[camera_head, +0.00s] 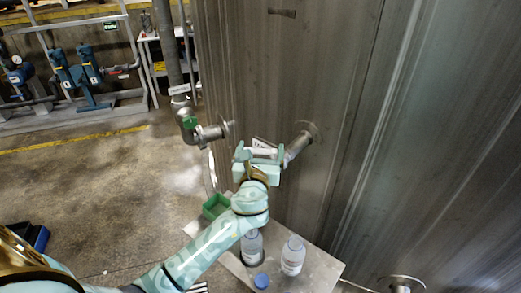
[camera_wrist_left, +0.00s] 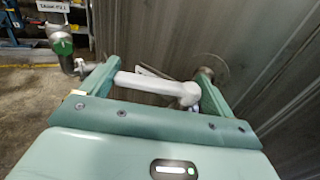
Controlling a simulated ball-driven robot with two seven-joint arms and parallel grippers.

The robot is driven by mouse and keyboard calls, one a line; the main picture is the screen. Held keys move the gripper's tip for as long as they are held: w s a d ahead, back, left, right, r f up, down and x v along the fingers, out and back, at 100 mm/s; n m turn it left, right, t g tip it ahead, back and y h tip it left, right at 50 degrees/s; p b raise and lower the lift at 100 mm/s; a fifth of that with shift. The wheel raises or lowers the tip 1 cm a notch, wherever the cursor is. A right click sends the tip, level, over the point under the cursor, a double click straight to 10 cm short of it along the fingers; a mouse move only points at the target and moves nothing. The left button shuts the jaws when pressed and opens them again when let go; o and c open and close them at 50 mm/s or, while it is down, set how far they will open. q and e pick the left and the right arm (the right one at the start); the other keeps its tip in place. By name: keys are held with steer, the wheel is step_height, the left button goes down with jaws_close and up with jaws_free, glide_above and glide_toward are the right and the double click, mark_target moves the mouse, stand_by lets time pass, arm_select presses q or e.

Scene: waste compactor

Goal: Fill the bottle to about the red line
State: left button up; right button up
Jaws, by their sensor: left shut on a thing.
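My left gripper (camera_head: 262,152) is up at the tap on the metal wall. In the left wrist view its fingers (camera_wrist_left: 158,82) are closed on a pale lever handle (camera_wrist_left: 150,84), which spans the gap between them. The tap's pipe (camera_head: 298,148) comes out of the wall just right of the gripper. A clear bottle (camera_head: 251,249) stands on the metal stand (camera_head: 325,268) below my forearm, partly hidden by it. A second clear bottle (camera_head: 292,257) with a pale label stands to its right. The red line and any water level are too small to tell. My right gripper is out of view.
A blue cap (camera_head: 261,280) sits at the stand's front, near the bottles. A green bin (camera_head: 215,206) is at the stand's left. Another pipe with a green valve (camera_head: 190,122) is left of my gripper. The tall metal wall (camera_head: 345,120) closes off the right.

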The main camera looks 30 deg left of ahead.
arm_select(q)
steer(key=o, duration=1.2)
steer(key=shift+c, duration=0.2)
steer(key=v, duration=1.6)
steer(key=shift+s, duration=0.2)
steer(key=shift+f, duration=0.1)
